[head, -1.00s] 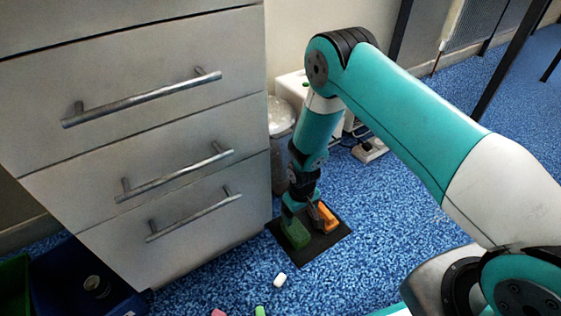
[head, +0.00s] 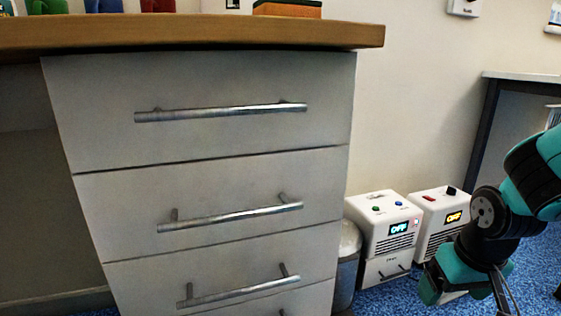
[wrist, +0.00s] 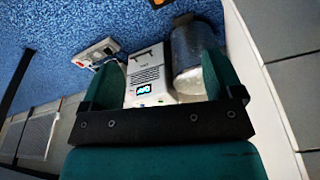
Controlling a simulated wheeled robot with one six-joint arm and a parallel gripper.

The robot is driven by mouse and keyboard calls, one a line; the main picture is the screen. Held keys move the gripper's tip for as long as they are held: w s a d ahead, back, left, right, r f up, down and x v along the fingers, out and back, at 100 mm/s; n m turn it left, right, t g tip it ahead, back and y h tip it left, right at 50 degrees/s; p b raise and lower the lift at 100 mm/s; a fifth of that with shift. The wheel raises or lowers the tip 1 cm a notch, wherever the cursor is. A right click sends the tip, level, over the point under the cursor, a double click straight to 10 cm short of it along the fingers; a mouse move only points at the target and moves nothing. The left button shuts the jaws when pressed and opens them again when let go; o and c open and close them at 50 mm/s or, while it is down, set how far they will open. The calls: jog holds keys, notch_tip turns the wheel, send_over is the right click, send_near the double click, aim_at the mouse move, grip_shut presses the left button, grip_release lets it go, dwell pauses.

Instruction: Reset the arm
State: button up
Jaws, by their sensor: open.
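My gripper (wrist: 160,78) is open and empty in the wrist view, its two teal fingers spread apart. In the head view my gripper (head: 465,288) is at the lower right, partly cut off by the bottom edge, in front of the white boxes. My arm is folded at the right edge, and most of it is out of frame.
A drawer cabinet (head: 215,185) under a wooden worktop (head: 200,34) fills the left and middle. Two white boxes with displays, one on the left (head: 388,222) and one on the right (head: 445,212), stand by the wall. A bin (head: 348,262) stands beside the cabinet.

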jog(key=s+a+r+n+g+y+p, duration=0.1)
jog(key=s+a+r+n+p, duration=0.1)
jog(key=s+a+r+p, duration=0.45)
jog(key=s+a+r+n+g+y+p, duration=0.1)
jog(key=s+a+r+n+y+p, duration=0.15)
jog(key=r, duration=0.75)
jog(key=s+a+r+n+y+p, duration=0.1)
jog(key=s+a+r+n+p, duration=0.2)
jog(key=s+a+r+p, duration=0.35)
notch_tip(320, 180, up, 36)
jog(key=w+d+p, duration=0.1)
jog(key=p, duration=3.2)
jog(key=shift+w+d+m+p, duration=0.35)
jog(key=shift+d+m+p, duration=0.05)
jog(key=shift+m, duration=0.05)
